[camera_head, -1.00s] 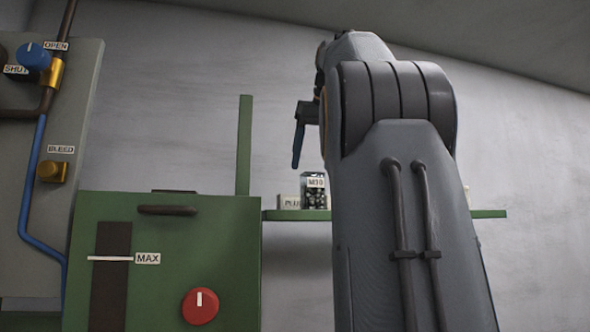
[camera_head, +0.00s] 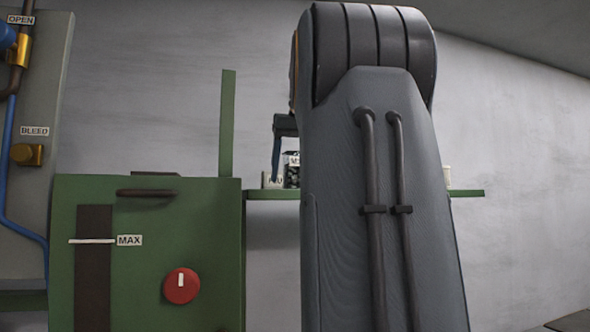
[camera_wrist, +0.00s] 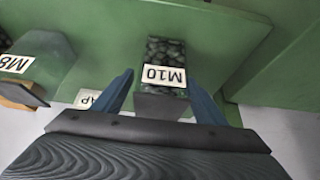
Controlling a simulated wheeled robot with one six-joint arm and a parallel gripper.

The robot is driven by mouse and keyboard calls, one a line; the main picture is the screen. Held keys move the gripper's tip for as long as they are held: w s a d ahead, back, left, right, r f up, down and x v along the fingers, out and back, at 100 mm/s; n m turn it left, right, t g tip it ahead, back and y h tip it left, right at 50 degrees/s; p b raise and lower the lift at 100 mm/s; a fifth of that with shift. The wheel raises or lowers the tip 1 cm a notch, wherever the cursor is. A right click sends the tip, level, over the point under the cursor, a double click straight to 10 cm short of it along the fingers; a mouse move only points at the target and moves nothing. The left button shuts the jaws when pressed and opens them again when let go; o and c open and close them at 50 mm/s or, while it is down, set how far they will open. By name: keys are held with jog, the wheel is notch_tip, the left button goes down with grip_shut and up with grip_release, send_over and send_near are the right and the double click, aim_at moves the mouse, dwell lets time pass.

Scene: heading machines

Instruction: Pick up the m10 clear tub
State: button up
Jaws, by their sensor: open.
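The M10 tub (camera_wrist: 166,52) is see-through with dark pieces inside and a white M10 label. It stands on the green shelf (camera_wrist: 215,55). In the head view, the tub (camera_head: 291,172) is mostly hidden behind my arm, with only part of its label showing. My gripper (camera_wrist: 160,80) is open, with one blue finger on each side of the tub's near end in the wrist view. I cannot tell whether either finger touches it. In the head view one finger of my gripper shows beside the tub, left of my arm.
A tub labelled M8 (camera_wrist: 40,60) stands left in the wrist view, with a partly hidden label (camera_wrist: 88,98) nearer the tub. A green machine with a red knob (camera_head: 181,286) and a green post (camera_head: 227,120) stand left of the shelf.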

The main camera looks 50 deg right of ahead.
jog(key=shift+f, duration=0.1)
jog(key=shift+c, duration=1.2)
jog(key=c, duration=1.2)
